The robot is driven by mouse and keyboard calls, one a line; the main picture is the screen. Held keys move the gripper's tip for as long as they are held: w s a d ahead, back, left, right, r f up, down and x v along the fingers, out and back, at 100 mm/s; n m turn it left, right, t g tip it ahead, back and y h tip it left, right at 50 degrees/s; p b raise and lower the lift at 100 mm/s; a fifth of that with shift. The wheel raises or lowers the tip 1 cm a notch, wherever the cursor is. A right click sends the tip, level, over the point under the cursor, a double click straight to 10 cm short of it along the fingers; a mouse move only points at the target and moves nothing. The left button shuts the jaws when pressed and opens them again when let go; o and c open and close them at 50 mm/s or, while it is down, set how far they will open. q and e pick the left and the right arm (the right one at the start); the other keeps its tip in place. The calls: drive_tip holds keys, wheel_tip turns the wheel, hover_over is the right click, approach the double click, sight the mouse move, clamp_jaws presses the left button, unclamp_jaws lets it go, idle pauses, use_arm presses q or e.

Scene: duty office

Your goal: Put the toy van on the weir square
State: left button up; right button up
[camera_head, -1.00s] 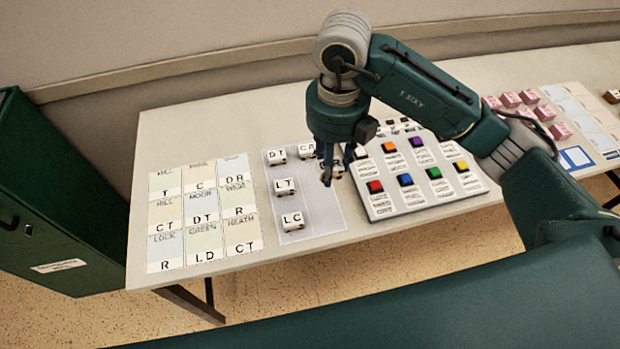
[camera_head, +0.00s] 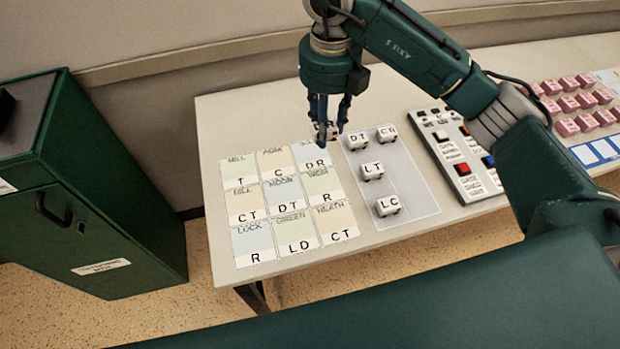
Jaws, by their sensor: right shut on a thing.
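My right gripper (camera_head: 332,135) is shut on a small white toy van (camera_head: 325,128) with dark letters, partly hidden by the fingers. It holds the van at the back right corner of the square grid, by the square marked DR (camera_head: 310,153). I cannot tell its exact height above the table. The weir square (camera_head: 323,187) is pale green, marked R, in the middle row at the right. It is empty and lies just in front of the gripper. My left gripper is not in view.
Several other white vans, marked DT, CR, LT and LC (camera_head: 388,205), stand on a pale mat (camera_head: 415,190) right of the grid. A button panel (camera_head: 462,165) and pink blocks (camera_head: 568,104) are farther right. A green cabinet (camera_head: 110,200) stands left of the table.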

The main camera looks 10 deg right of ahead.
wheel_tip(320, 180, down, 7)
drive_tip(key=p, duration=0.2)
hover_over(323, 182)
wheel_tip(323, 182, down, 7)
drive_tip(key=shift+s+r, duration=0.15)
wheel_tip(323, 182, down, 4)
drive_tip(key=shift+r+p, duration=0.25)
drive_tip(key=shift+p, duration=0.4)
drive_tip(key=shift+f, duration=0.45)
drive_tip(key=o, duration=1.1)
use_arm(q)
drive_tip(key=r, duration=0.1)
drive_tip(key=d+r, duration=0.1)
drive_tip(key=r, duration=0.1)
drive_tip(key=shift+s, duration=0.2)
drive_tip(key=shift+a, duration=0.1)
use_arm(e)
drive_tip(key=shift+r, duration=0.15)
